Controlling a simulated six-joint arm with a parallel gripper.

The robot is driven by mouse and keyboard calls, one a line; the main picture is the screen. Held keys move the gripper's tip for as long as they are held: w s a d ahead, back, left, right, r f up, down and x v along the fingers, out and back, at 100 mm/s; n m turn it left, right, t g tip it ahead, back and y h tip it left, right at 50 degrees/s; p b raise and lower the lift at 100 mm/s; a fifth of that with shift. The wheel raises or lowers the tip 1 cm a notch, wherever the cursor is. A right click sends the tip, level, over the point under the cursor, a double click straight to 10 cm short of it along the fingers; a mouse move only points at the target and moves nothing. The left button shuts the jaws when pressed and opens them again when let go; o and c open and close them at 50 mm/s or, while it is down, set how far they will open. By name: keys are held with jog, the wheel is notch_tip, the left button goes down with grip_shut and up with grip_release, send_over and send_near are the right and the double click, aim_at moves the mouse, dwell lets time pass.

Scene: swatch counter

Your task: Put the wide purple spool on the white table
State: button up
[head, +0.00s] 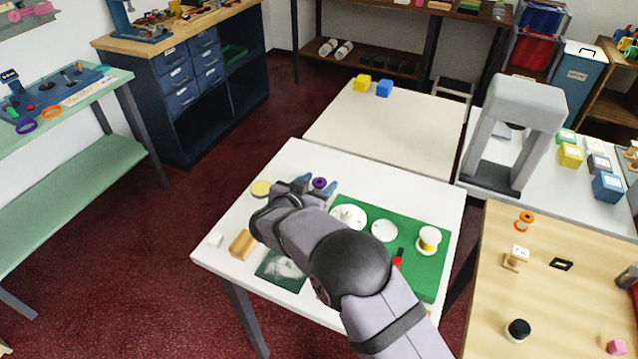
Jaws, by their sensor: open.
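A purple spool (319,183) shows at the end of my arm, on or just over the near white table (328,163). Only its upper part is visible, so I cannot tell how wide it is or what its base touches. My gripper (316,185) is open, with its blue-grey fingers either side of the spool. My arm hides part of the table below. A second white table (385,128) stands behind.
A wooden block (242,244) lies left.

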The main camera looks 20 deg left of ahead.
jog(key=b+v, duration=0.1)
jog(key=v, duration=1)
jog(key=shift+s, duration=0.2)
jog(key=shift+w+r, duration=0.1)
jog(key=w+d+r+n+g+y+p, duration=0.1)
jog(key=w+d+r+y, duration=0.1)
jog(key=w+d+r, duration=0.3)
jog(key=w+d+r+n+y+p, duration=0.1)
jog(key=w+d+r+y, duration=0.15)
jog(key=w, duration=0.55)
jog(key=d+f+n+g+p, duration=0.1)
jog(key=d+g, duration=0.1)
jog(key=d, duration=0.8)
jog(key=s+d+f+g+h+p, duration=0.1)
jog(key=s+d+f+g+h, duration=0.15)
jog(key=s+d, duration=0.55)
jog(key=s+d+f+m+g+h+p, duration=0.1)
jog(key=s+d+g, duration=0.2)
jog(key=d, duration=1)
jog(key=s+d+f+g+h+p, duration=0.1)
jog(key=s+d+g+h, duration=0.1)
jog(key=s+d, duration=0.6)
jog(key=s+a+f+m+g+y, duration=0.1)
jog(key=s+a+f+m+g, duration=0.1)
jog(key=s, duration=0.9)
jog(key=shift+a+f+g, duration=0.2)
jog(key=shift+a+g, duration=0.05)
jog(key=shift+g, duration=0.2)
